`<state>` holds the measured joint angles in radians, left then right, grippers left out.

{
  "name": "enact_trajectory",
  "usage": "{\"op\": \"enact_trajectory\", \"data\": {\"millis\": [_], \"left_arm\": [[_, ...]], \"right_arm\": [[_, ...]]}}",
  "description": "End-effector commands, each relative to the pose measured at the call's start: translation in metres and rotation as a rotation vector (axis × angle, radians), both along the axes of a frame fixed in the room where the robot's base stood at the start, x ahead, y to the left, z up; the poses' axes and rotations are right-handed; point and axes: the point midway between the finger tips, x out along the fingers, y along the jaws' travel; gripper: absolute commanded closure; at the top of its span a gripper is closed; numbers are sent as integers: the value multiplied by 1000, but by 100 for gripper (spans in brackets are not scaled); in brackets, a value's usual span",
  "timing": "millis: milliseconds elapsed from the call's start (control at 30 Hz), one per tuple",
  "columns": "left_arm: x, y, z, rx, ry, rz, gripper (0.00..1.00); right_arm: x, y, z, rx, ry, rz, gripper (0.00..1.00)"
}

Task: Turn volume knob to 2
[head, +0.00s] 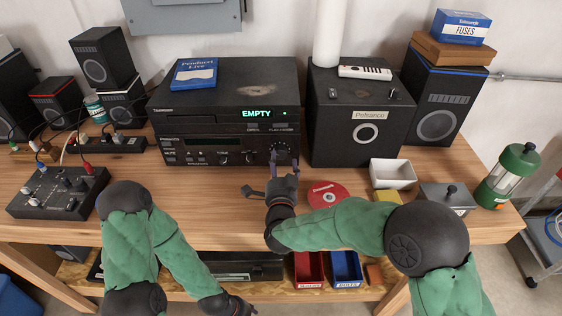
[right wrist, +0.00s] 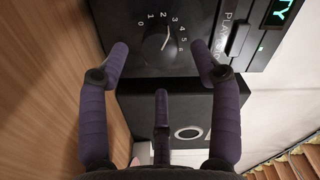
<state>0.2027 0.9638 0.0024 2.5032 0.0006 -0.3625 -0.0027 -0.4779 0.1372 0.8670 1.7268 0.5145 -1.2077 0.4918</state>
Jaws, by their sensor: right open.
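The volume knob (right wrist: 157,42) is a round black dial on the front of the black stereo (head: 225,122). White numbers from 0 to 6 curve around it in the right wrist view. A pale pointer mark shows on the knob, but I cannot tell its exact number. In the head view the knob (head: 280,151) is at the stereo's lower right. My right gripper (head: 284,164) is right in front of it. In the right wrist view its open purple fingers (right wrist: 161,60) stand on either side of the knob, apart from it. My left gripper (head: 236,306) is low at the bottom edge, its fingers unclear.
A black speaker (head: 345,142) stands close to the stereo's right. A red disc (head: 328,195), a white tray (head: 392,174) and a green lantern (head: 511,172) lie to the right. A black mixer (head: 58,193) is at the left. The wooden bench front (head: 215,210) is mostly clear.

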Motion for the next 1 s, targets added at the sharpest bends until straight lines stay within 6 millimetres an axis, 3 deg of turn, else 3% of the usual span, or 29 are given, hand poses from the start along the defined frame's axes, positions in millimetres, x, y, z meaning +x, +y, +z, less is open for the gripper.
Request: {"op": "enact_trajectory", "data": {"millis": [200,567,600,800,1000], "left_arm": [[0,0,-6,0,0,0,60],[0,0,-7,0,0,0,60],[0,0,-7,0,0,0,60],[0,0,-7,0,0,0,60],[0,0,-6,0,0,0,60]], "right_arm": [[23,0,0,1,-1,0,36],[29,0,1,0,-1,1,36],[29,0,1,0,-1,1,39],[29,0,1,0,-1,0,92],[29,-1,1,-16,-2,-2,92]]}}
